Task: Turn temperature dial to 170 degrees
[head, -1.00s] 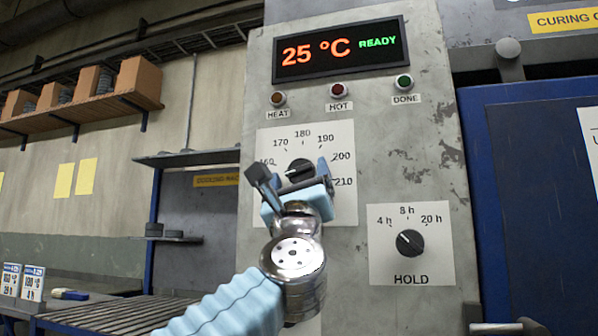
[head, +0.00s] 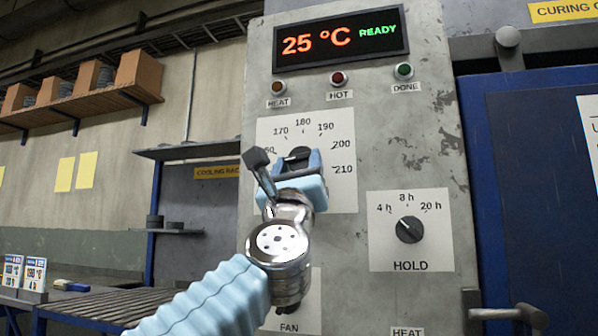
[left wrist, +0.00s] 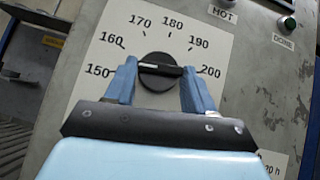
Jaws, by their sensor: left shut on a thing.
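The temperature dial (head: 298,153) is a black round knob with a raised bar, on a white scale plate (head: 340,190) on the grey panel. The left wrist view shows the dial (left wrist: 158,84) with numbers from 150 to 200 around it. My left gripper (head: 298,163) is in front of it, and its blue fingers (left wrist: 160,75) stand on either side of the knob, shut on its bar. A pale line on the bar seems to point left, towards the 150 to 160 side; the fingers partly hide its ends. My right gripper is not in view.
The display (head: 340,42) reads 25 °C READY. The HOLD dial (head: 409,229) sits lower right of the temperature dial. HEAT, HOT and DONE lamps line the panel above. A blue door (head: 540,200) with a handle stands to the right.

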